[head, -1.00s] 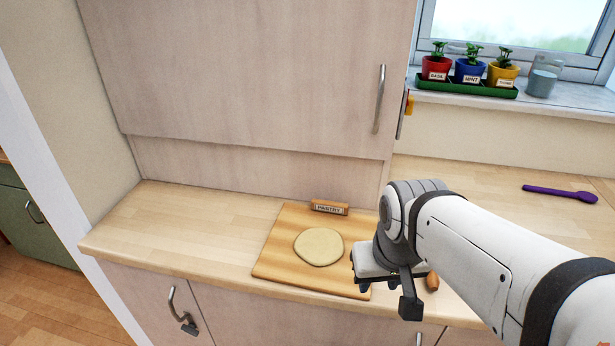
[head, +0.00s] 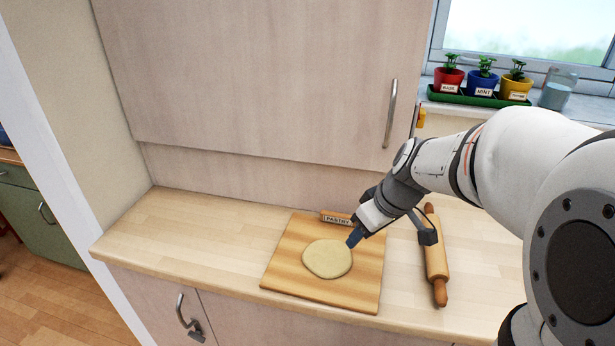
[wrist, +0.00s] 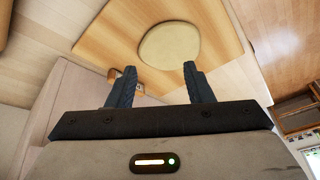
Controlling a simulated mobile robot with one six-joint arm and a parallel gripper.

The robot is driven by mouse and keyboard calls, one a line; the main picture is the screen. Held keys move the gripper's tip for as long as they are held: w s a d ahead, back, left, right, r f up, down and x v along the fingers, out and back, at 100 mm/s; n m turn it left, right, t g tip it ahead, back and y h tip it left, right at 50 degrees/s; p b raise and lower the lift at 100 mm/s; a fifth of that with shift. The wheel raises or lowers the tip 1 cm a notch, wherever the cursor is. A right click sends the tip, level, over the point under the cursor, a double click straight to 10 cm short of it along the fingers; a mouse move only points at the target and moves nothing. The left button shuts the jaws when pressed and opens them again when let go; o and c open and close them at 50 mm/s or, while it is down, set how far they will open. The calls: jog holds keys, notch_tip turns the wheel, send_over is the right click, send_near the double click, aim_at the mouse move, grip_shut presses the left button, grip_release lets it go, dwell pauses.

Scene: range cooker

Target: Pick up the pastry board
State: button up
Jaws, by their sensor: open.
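The pastry board (head: 291,270) is a square wooden board lying flat on the worktop, with a round pale disc of dough (head: 327,258) on it. A small wooden block labelled PASTRY (head: 336,218) is at its back edge. My gripper (head: 354,238) is over the board's back right part, just right of the dough. In the wrist view my gripper (wrist: 158,78) has its two dark fingers apart with nothing held between them. The board (wrist: 110,38) and the dough (wrist: 170,46) show beyond the fingertips. I cannot tell whether a finger touches the board.
A rolling pin (head: 436,255) lies right of the board, close to my arm. A cupboard (head: 260,80) hangs over the back of the worktop. Three plant pots in a green tray (head: 480,97) stand on the windowsill. The worktop (head: 195,230) left of the board is clear.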

aim_at(349, 215)
jog(key=w+d+f+n, duration=0.1)
jog(key=w, duration=0.3)
jog(key=w+d+f+n+t+y+p, duration=0.1)
jog(key=w+n, duration=0.1)
jog(key=w, duration=0.2)
jog(key=w+d+f+n, duration=0.1)
jog(key=w+n, duration=0.1)
jog(key=w, duration=0.2)
jog(key=shift+w+d+f+t, duration=0.15)
jog(key=shift+w+f+t, duration=0.05)
jog(key=shift+w+t, duration=0.1)
jog(key=p+x, duration=0.2)
jog(key=x, duration=0.4)
jog(key=shift+w+a+f, duration=0.2)
jog(key=shift+w+a, duration=0.05)
jog(key=shift+w, duration=0.05)
grip_shut()
jog(key=shift+r, duration=0.1)
